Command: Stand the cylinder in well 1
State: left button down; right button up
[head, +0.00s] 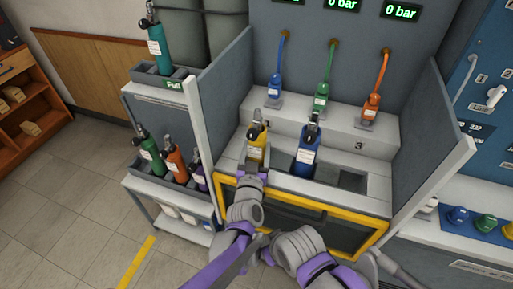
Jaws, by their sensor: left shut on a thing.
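A yellow cylinder (257,148) with a white label and dark top stands about upright at the leftmost bench place, in line with well 1. My left gripper (252,172) is shut on it from the front. The gripper and cylinder hide the well opening, so I cannot tell whether the cylinder's base is inside it or above it. A blue cylinder (307,155) stands in the middle well. The right well (353,181), near the number 3, is empty. My right arm is low in the middle of the view; its gripper's jaws cannot be made out.
Blue (275,82), green (322,95) and orange (371,103) regulators with hoses stand on the step behind the wells. Grey side panels (438,140) flank the bench. A cart (166,190) at left holds several cylinders; a teal cylinder (158,48) stands on the shelf above.

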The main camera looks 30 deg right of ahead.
pick_arm(q)
jog(key=shift+f, duration=0.4)
grip_release()
jog(key=shift+s+a, duration=0.1)
jog(key=shift+s, duration=0.05)
jog(key=v, duration=1)
jog(key=shift+s+a, duration=0.15)
jog(key=shift+s, duration=0.05)
